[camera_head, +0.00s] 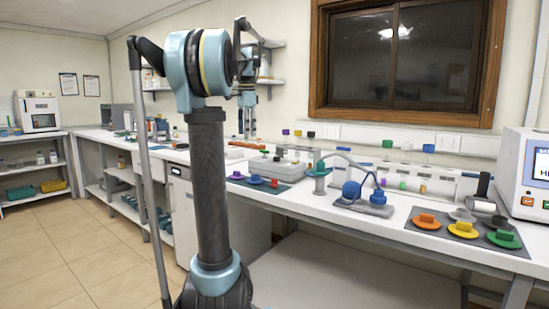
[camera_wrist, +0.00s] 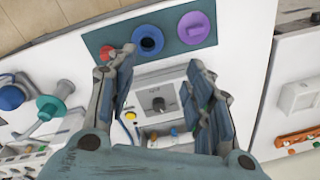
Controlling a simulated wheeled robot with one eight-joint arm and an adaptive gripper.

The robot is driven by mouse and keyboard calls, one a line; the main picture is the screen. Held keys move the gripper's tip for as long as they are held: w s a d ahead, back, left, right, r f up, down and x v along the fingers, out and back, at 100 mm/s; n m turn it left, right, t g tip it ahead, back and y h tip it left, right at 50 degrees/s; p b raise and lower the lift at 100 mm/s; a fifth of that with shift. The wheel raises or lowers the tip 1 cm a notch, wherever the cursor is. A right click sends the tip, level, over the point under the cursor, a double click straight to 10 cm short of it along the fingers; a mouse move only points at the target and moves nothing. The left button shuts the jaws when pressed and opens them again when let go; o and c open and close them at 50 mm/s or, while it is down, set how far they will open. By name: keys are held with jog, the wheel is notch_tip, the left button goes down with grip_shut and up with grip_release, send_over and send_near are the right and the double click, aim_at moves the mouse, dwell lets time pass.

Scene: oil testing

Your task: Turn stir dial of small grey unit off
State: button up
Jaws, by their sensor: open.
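The small grey unit (camera_head: 284,171) stands on the bench behind a dark mat in the head view. In the wrist view the unit (camera_wrist: 153,88) lies below and between my gripper's fingers. A dark dial knob (camera_wrist: 159,104) sits on its pale panel, roughly midway between the fingers and apart from them. I cannot read its setting. My gripper (camera_wrist: 162,62) is open and empty, with one finger on either side of the knob. In the head view my gripper (camera_head: 247,122) hangs above the bench, partly hidden by my arm.
A dark mat (camera_wrist: 172,43) with purple, blue and red pieces borders the unit. A blue-and-grey apparatus (camera_head: 363,197) and a mat with several coloured pieces (camera_head: 462,229) stand to the right. A white instrument (camera_head: 520,180) is at the far right. Wall sockets line the back.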

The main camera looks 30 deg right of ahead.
aim_at(277, 159)
jog(key=w+d+r+m, duration=0.1)
jog(key=d+r+m, duration=0.15)
jog(key=d, duration=0.55)
jog(key=w+d+r+m, duration=0.15)
jog(key=d+m, duration=0.25)
jog(key=d, duration=0.4)
jog(key=f, duration=1.7)
jog(key=shift+w, duration=0.2)
jog(key=shift+n, duration=0.25)
jog(key=c, duration=1)
